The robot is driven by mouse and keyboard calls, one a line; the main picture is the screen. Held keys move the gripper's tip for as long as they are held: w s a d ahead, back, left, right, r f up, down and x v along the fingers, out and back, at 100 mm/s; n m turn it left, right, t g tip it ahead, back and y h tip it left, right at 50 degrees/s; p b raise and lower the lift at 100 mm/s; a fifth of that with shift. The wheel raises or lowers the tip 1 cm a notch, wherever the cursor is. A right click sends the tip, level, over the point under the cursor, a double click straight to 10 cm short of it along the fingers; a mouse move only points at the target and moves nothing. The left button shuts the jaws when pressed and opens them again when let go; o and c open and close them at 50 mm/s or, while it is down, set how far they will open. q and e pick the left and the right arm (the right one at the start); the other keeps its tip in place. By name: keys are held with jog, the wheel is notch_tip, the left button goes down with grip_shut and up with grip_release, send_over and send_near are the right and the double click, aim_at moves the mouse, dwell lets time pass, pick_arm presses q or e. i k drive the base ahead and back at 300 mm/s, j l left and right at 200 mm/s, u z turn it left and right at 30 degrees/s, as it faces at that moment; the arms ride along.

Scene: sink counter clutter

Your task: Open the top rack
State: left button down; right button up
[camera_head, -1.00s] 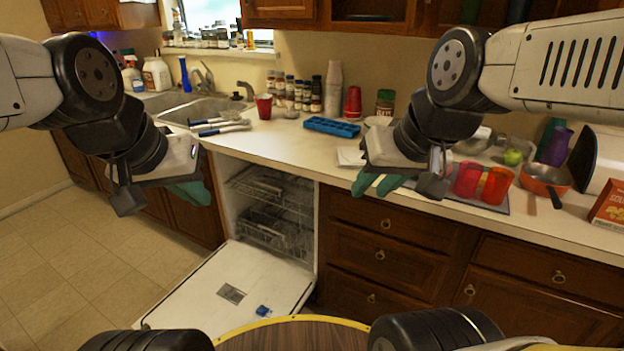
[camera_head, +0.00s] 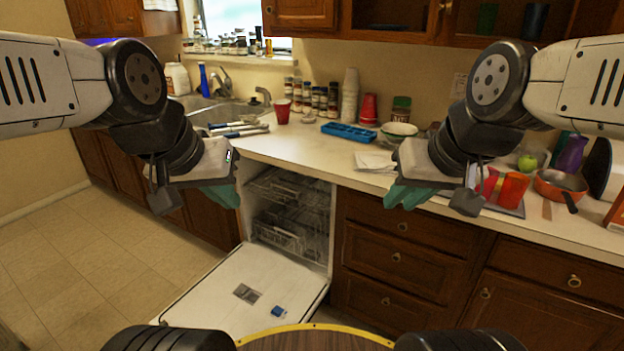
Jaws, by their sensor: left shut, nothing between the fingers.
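The dishwasher stands open under the counter, its white door (camera_head: 225,290) folded down toward the floor. Its top rack (camera_head: 290,190) is a wire rack inside the upper part of the cavity. A lower rack (camera_head: 285,232) shows below it. Both racks sit inside the cavity. My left gripper (camera_head: 225,195), with green fingers, is shut and empty, in front of and left of the dishwasher opening in the picture. My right gripper (camera_head: 405,195), also green-fingered, is over the counter's front edge, right of the dishwasher; whether its fingers are apart is unclear.
Wooden drawers (camera_head: 400,255) are right of the dishwasher. The counter holds a blue tray (camera_head: 348,132), a red cup (camera_head: 282,110), a bowl (camera_head: 399,130) and an orange pan (camera_head: 560,185). A blue item (camera_head: 279,312) lies on the door. The tiled floor (camera_head: 80,255) at left is clear.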

aim_at(314, 181)
jog(key=i+l+u, duration=0.3)
jog(key=u, duration=0.4)
jog(key=i+l+u, duration=0.1)
jog(key=u, duration=0.25)
jog(key=l+u, duration=0.1)
jog(key=u, duration=0.3)
jog(key=i+l+u, duration=0.1)
jog(key=u, duration=0.3)
jog(key=i+l, duration=0.1)
jog(key=l, duration=0.3)
jog(key=i, duration=0.05)
